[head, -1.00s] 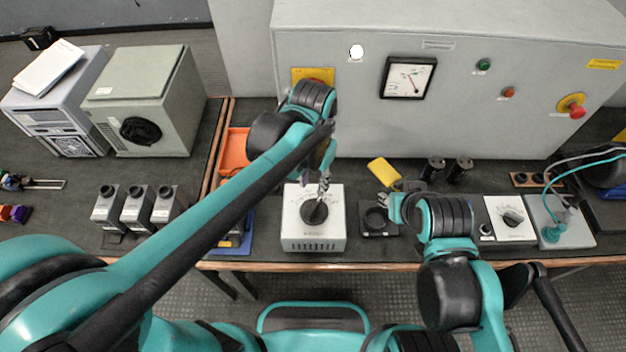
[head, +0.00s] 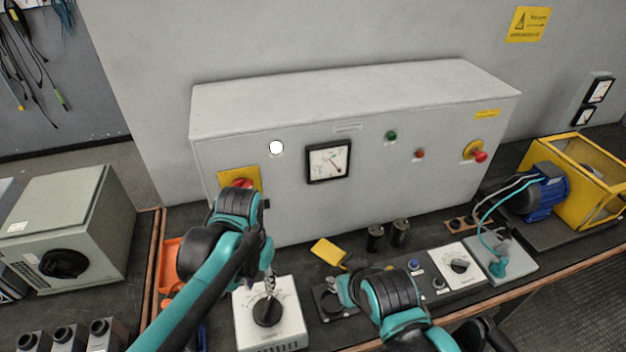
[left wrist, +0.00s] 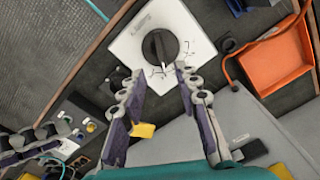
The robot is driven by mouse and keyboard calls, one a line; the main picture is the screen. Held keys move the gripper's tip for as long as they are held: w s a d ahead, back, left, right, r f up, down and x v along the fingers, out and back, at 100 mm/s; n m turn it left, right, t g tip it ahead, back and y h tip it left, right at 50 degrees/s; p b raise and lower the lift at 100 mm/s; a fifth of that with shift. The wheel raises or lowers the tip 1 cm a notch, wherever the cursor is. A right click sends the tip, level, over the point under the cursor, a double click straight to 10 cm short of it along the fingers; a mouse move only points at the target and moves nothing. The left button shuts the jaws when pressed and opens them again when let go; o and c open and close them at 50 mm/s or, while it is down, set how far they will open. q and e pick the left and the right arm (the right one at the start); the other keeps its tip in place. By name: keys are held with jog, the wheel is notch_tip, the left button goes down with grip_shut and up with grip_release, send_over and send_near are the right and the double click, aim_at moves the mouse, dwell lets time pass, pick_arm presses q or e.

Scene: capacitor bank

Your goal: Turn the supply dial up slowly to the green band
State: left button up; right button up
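The supply dial is a black round knob (head: 267,312) on a white box (head: 249,334); it also shows in the left wrist view (left wrist: 160,47). My left gripper (head: 270,287) is just behind and above the knob in the head view. In the left wrist view its two fingers (left wrist: 158,72) are apart and empty, with the knob beyond their tips. A square panel meter (head: 328,161) on the grey cabinet has a slanted needle; its scale is too small to read. My right gripper (head: 343,291) is by a small black unit, its fingers unclear.
An orange bin (head: 171,262) is left of the box.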

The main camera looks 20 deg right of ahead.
aim_at(266, 306)
pick_arm(q)
jog(key=f+p, duration=0.2)
jog(key=p, duration=0.1)
jog(key=f+p, duration=0.2)
jog(key=shift+w+d, duration=0.15)
jog(key=shift+w, duration=0.2)
notch_tip(266, 306, down, 8)
jog(key=b, duration=0.3)
jog(key=shift+s, duration=0.1)
jog(key=shift+r, duration=0.1)
grip_shut()
